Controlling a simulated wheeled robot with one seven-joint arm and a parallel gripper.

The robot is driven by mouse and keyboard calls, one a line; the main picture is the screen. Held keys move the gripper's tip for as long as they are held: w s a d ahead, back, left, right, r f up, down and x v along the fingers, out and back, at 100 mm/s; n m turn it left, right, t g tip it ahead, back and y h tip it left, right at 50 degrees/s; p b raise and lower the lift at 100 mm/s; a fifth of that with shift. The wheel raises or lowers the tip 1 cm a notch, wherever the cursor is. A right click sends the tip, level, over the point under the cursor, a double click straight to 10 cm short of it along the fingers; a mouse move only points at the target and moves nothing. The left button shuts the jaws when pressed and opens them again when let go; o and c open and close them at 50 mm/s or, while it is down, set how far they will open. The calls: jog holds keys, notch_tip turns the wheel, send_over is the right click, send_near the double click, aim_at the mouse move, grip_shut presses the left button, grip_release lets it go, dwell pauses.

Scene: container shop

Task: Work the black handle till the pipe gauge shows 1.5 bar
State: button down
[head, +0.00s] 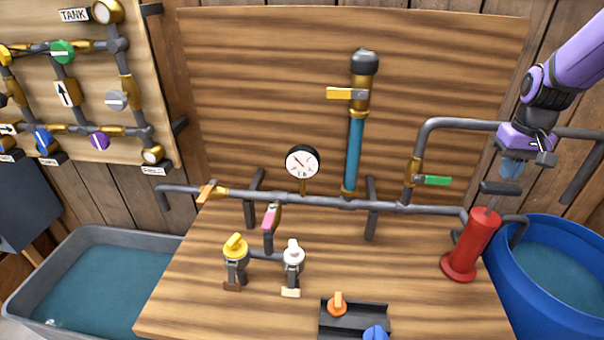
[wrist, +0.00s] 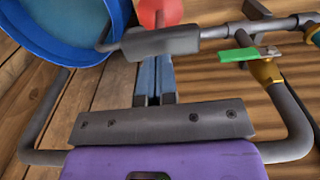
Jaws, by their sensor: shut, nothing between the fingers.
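The black handle (head: 500,188) is a short dark bar on top of the red pump (head: 470,247), at the right of the bench. My gripper (head: 511,168) is shut and empty, its blue fingers pointing down just over the handle. In the wrist view the handle (wrist: 162,43) lies at the tips of my shut fingers (wrist: 153,80); I cannot tell whether they touch it. The pipe gauge (head: 302,162) is a white dial with a black rim on the horizontal pipe. Its needle lies aslant, towards the upper left, but the scale is too small to read.
A blue water barrel (head: 508,290) stands right of the bench, a grey tub (head: 60,325) left. A grey pipe (head: 460,123) with a green-handled valve (head: 437,181) runs behind the pump. Yellow (head: 235,245) and white (head: 292,250) taps stand at the front. The bench between taps and pump is clear.

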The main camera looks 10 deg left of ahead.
aim_at(502, 185)
jog(key=shift+f, duration=3.4)
jog(key=shift+r, duration=3.45)
jog(key=shift+r, duration=0.15)
jog(key=s+a+r+t, duration=0.1)
jog(key=s+a+r, duration=0.1)
jog(key=s+r, duration=0.45)
jog(key=s+a+r+t, duration=0.2)
jog(key=s+a+r, duration=0.1)
jog(key=s+r, duration=0.35)
jog(key=s+a+r+t, duration=0.2)
jog(key=s+r, duration=0.1)
jog(key=s, duration=1)
jog(key=shift+s, duration=0.3)
